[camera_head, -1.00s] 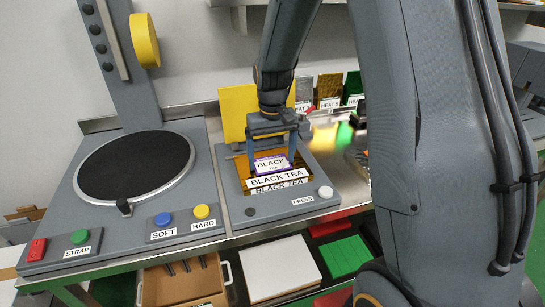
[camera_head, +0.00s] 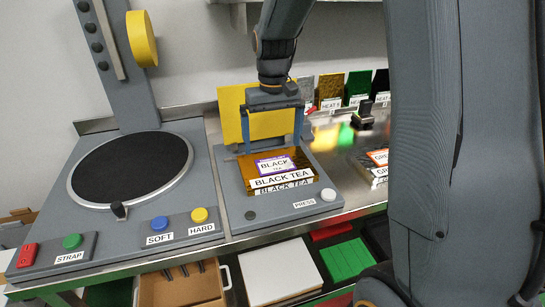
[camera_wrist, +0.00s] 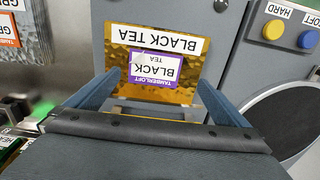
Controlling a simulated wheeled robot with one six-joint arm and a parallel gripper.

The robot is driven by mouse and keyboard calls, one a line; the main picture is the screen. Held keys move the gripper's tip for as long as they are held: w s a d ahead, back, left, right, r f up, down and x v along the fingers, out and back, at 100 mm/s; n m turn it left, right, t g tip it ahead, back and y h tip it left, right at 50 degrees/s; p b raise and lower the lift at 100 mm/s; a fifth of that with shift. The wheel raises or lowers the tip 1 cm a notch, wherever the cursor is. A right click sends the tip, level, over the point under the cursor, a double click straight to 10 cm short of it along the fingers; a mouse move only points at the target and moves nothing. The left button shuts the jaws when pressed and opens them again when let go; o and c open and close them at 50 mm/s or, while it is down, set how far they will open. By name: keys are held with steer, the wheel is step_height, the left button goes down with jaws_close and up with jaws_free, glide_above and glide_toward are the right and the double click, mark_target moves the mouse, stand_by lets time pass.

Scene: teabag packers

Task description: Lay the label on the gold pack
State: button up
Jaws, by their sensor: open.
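The gold pack (camera_head: 252,180) sits on the grey press plate (camera_head: 238,212), with a BLACK TEA strip on its front side. The purple-edged label (camera_head: 275,166) reading BLACK TEA lies on top of the pack. In the wrist view the label (camera_wrist: 154,70) lies flat on the gold pack (camera_wrist: 121,68), inside its edges and slightly off square. My gripper (camera_head: 272,143) is open and empty above and behind the pack, its two fingers apart. In the wrist view my gripper (camera_wrist: 155,84) has a finger to each side of the label, clear of it.
A yellow plate (camera_head: 232,102) stands upright behind the press. The white PRESS button (camera_head: 328,194) is at the press's front right. A round black turntable (camera_head: 130,168) is to the left, beside SOFT and HARD buttons. Another pack (camera_head: 378,158) lies to the right.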

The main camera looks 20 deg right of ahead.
step_height(320, 180, up, 5)
steer(key=shift+t, duration=0.6)
steer(key=s+f, duration=0.3)
steer(key=s, duration=0.2)
steer(key=s+f, duration=0.4)
steer(key=s, duration=0.2)
steer(key=s+f, duration=0.3)
steer(key=s, duration=0.3)
steer(key=shift+s+f+b, duration=0.25)
steer(key=shift+f+b, duration=0.05)
steer(key=shift+b, duration=0.1)
